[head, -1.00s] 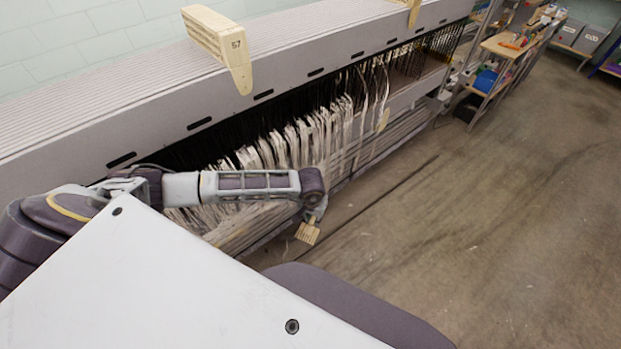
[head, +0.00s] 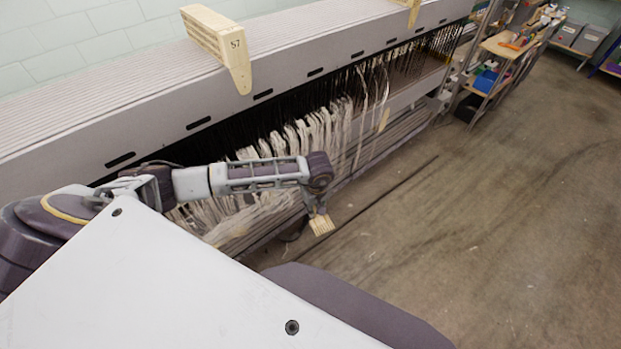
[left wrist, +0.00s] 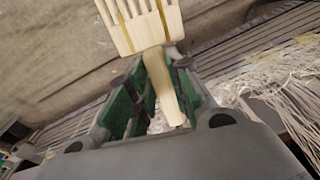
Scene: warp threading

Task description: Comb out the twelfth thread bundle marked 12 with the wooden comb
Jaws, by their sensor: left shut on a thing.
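My left gripper (head: 317,209) is shut on the handle of the wooden comb (head: 321,226), in front of the loom and to the right of the hanging threads. In the left wrist view the comb (left wrist: 143,24) points away from the green-padded fingers (left wrist: 149,95), with its teeth at the top edge. The comb is apart from the threads. The white thread bundles (head: 300,140) hang in a row along the loom, partly hidden by my left arm; they also show in the left wrist view (left wrist: 285,85). I cannot read a mark 12 on any bundle. My right gripper is out of view.
A shelf with tools (head: 505,50) stands far right. The concrete floor (head: 480,220) at the right is clear.

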